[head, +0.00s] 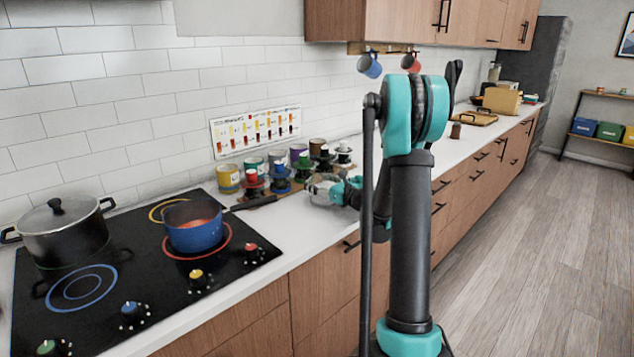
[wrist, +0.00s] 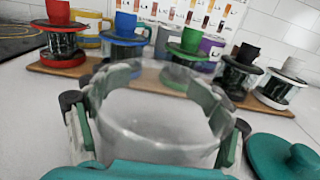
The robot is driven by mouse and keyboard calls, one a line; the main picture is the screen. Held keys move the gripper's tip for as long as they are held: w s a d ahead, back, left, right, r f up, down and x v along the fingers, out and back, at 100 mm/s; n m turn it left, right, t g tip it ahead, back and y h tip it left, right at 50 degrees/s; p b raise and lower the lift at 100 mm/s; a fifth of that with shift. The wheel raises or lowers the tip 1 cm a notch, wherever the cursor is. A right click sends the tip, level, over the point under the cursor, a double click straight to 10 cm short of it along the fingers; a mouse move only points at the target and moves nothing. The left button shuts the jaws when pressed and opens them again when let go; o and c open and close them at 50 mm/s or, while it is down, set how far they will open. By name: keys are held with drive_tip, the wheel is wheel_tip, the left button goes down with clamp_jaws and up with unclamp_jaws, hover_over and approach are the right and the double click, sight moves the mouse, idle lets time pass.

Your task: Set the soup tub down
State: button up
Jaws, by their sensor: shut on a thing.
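A clear, round soup tub (head: 322,190) is at my gripper (head: 327,184) over the right part of the white counter. In the wrist view the open-topped tub (wrist: 160,138) fills the lower middle. My gripper (wrist: 157,115) is shut on it, with one dark-tipped finger on each side of its wall. The inside looks pale, and I see no clear contents. The tub looks about upright. Its base is hidden, so I cannot tell whether it touches the counter. A teal knobbed lid (wrist: 287,157) lies on the counter at the right of the wrist view.
Several colour-capped grinder-like items (wrist: 190,46) stand on a wooden board (wrist: 45,69) just behind the tub, with mugs or cans behind them. The black cooktop (head: 130,270) holds a blue saucepan (head: 196,232) and a lidded pot (head: 62,238). Bare counter (head: 300,225) lies in front.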

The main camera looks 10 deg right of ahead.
drive_tip(key=o, duration=1.2)
drive_tip(key=shift+f, duration=0.1)
drive_tip(key=v, duration=1.2)
